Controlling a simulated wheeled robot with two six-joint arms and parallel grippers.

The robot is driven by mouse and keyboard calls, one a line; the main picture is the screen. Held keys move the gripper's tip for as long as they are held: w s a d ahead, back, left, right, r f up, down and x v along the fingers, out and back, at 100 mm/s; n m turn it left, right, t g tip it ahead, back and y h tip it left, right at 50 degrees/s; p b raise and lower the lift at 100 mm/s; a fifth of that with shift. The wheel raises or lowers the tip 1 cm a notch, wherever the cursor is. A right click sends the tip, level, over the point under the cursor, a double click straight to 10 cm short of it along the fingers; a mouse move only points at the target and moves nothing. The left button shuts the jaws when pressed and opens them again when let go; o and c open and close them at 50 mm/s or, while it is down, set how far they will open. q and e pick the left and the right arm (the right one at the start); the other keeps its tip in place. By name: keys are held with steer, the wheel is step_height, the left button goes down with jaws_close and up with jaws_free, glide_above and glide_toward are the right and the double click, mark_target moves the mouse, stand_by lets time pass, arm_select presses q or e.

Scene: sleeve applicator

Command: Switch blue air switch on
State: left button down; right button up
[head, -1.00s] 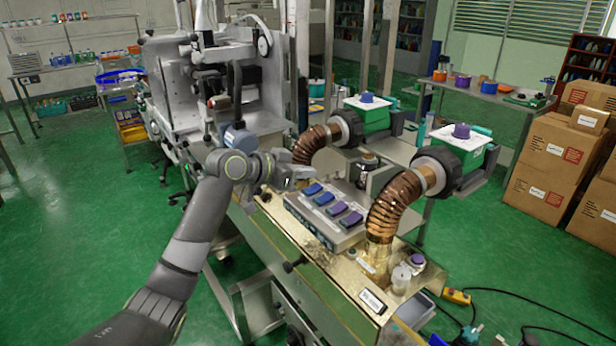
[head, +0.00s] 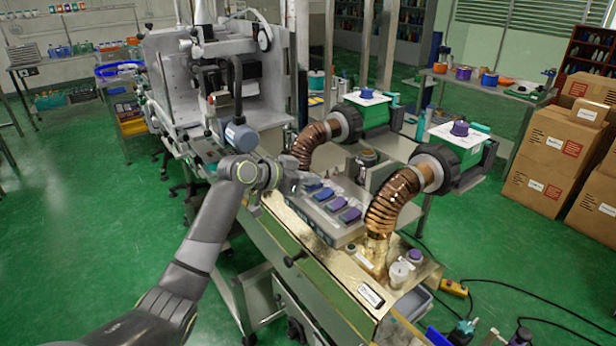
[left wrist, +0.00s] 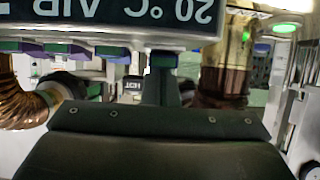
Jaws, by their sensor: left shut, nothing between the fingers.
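The grey switch box (head: 327,231) sits on the brass-topped bench with a row of rocker switches. The blue switches (head: 323,194) are at its far left end, and the purple switches (head: 349,215) are nearer. My left gripper (head: 301,179) is shut and empty, with its tip right by the farthest blue switch. I cannot tell whether it touches. In the left wrist view the box's dark display (left wrist: 120,12) shows upside down with "20 °C AIR", and the shut fingers (left wrist: 160,72) reach up to the row of switches. The farthest blue switch is partly hidden in the head view. My right gripper is not in view.
Two ribbed copper hoses (head: 394,202) rise to green-and-black blower units (head: 463,155) on the bench's right side. A grey machine (head: 215,90) stands behind my left arm. Cartons (head: 553,165) are stacked at the right. Cables lie on the green floor.

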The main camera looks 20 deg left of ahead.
arm_select(q)
steer(key=shift+w, duration=0.15)
steer(key=shift+w+d+r, duration=0.3)
steer(key=shift+w+d, duration=0.15)
steer(key=shift+w, duration=0.05)
steer(key=shift+r, duration=0.1)
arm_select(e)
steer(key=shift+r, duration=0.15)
